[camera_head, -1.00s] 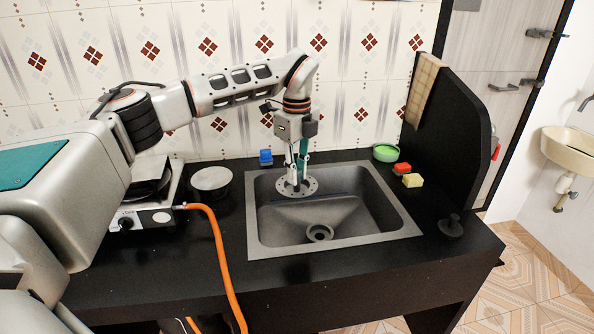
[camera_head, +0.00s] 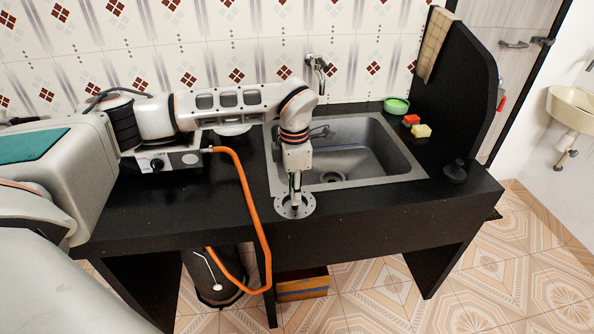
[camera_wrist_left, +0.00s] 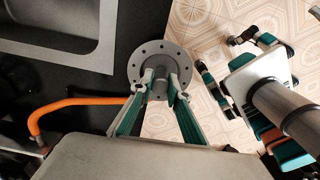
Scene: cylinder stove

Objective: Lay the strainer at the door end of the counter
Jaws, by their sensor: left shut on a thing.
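The strainer is a grey round disc with small holes round its rim and a stub in the middle. It is in the head view (camera_head: 294,210) at the counter's front edge, in front of the sink, and in the wrist view (camera_wrist_left: 147,54). My left gripper (camera_head: 295,195) points down, shut on the stub. In the wrist view the disc overlaps both the counter edge and the floor beyond; its height over the counter is unclear. The black counter's (camera_head: 400,200) door end is at the right. My right gripper (camera_wrist_left: 218,54) shows only in the wrist view, fingers apart and empty, over the floor.
The sink (camera_head: 418,171) lies behind the strainer. A black knobbed piece (camera_head: 455,172), a yellow sponge (camera_head: 421,131), a red sponge (camera_head: 411,119) and a green bowl (camera_head: 396,106) stand at the right, by a black side panel (camera_head: 458,85). An orange hose (camera_head: 250,200) hangs at left.

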